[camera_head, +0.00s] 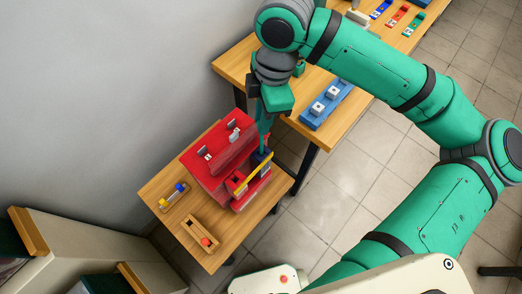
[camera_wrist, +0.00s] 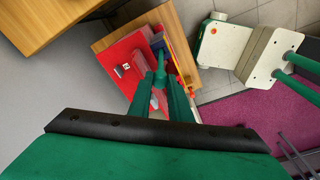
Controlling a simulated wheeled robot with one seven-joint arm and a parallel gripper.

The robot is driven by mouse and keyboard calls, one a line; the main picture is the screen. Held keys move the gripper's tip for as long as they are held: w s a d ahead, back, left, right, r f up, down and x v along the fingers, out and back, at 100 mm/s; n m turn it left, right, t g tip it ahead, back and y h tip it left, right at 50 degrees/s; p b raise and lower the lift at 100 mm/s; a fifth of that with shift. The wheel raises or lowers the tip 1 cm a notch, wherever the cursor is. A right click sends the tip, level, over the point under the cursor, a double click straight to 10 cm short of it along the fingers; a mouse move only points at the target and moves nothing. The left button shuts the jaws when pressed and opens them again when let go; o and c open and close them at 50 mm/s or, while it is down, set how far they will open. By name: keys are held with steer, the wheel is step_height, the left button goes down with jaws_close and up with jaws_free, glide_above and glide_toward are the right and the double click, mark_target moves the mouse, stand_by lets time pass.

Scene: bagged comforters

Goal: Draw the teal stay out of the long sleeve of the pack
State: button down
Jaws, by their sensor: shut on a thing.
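The red pack (camera_head: 212,152) stands on a small wooden table, with metal clasps on its top. My gripper (camera_head: 263,118) points down at the pack's right end. In the wrist view my gripper (camera_wrist: 160,82) is shut on a slim teal piece, which I take as the teal stay (camera_wrist: 160,65). It reaches down toward the dark blue part (camera_head: 260,160) at the pack's right end. Its lower end is hard to make out, so I cannot tell how much sits in a sleeve. A yellow strip (camera_head: 254,174) runs slantwise across that end. The red pack also shows in the wrist view (camera_wrist: 122,55).
On the small table (camera_head: 226,250) lie a wooden tray (camera_head: 200,236) with a red piece and a small holder (camera_head: 174,198) with blue and yellow pieces. A longer table (camera_head: 345,118) behind carries a blue block (camera_head: 326,105). A white shelf unit (camera_head: 75,258) stands front left.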

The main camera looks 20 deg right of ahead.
steer(key=shift+r, duration=0.1)
steer(key=shift+r, duration=1)
steer(key=shift+r, duration=0.25)
steer(key=shift+r, duration=0.85)
stand_by(0.8)
